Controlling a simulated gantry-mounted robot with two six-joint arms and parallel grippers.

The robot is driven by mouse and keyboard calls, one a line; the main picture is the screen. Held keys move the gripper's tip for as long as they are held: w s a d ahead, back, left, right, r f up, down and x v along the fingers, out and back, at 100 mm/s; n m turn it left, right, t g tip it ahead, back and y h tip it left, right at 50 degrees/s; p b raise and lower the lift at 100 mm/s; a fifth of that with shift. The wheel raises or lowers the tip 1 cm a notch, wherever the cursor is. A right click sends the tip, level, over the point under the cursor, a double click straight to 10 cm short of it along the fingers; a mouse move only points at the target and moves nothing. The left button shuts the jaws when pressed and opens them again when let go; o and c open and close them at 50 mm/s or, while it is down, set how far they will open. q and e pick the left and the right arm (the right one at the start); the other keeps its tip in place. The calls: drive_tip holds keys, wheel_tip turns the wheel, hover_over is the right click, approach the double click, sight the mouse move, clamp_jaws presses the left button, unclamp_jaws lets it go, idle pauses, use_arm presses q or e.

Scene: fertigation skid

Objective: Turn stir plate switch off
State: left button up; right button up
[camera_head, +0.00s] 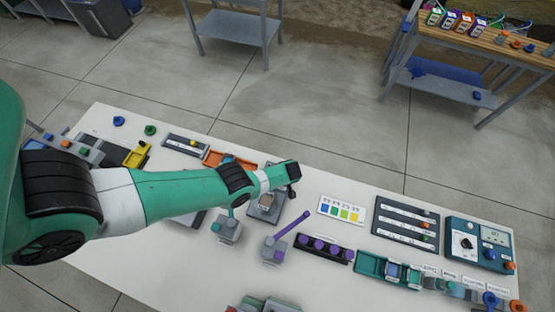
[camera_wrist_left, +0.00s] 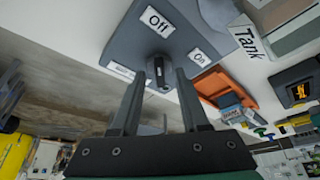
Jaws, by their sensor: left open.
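The stir plate (camera_wrist_left: 185,22) is a grey block with white "Off" and "On" labels, close up in the left wrist view. Its black switch knob (camera_wrist_left: 159,73) stands out from the face between those labels; I cannot tell which label it points to. My left gripper (camera_wrist_left: 161,76) is open, with one finger on each side of the knob; contact is not clear. In the head view the stir plate (camera_head: 264,215) sits mid-table, partly hidden by my left arm, and my left gripper (camera_head: 291,190) is at its right rear. My right gripper is not in view.
An orange tray (camera_head: 215,158) lies behind my left forearm. A purple-handled device (camera_head: 275,250) and a black rack with purple knobs (camera_head: 323,248) stand in front. A colour chart (camera_head: 341,211) and a dark slotted panel (camera_head: 405,224) lie to the right. Bare table shows behind the colour chart.

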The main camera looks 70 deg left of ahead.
use_arm(q)
drive_tip(key=p+v, duration=1.1)
drive_tip(key=shift+r, duration=0.25)
drive_tip(key=shift+d, duration=0.15)
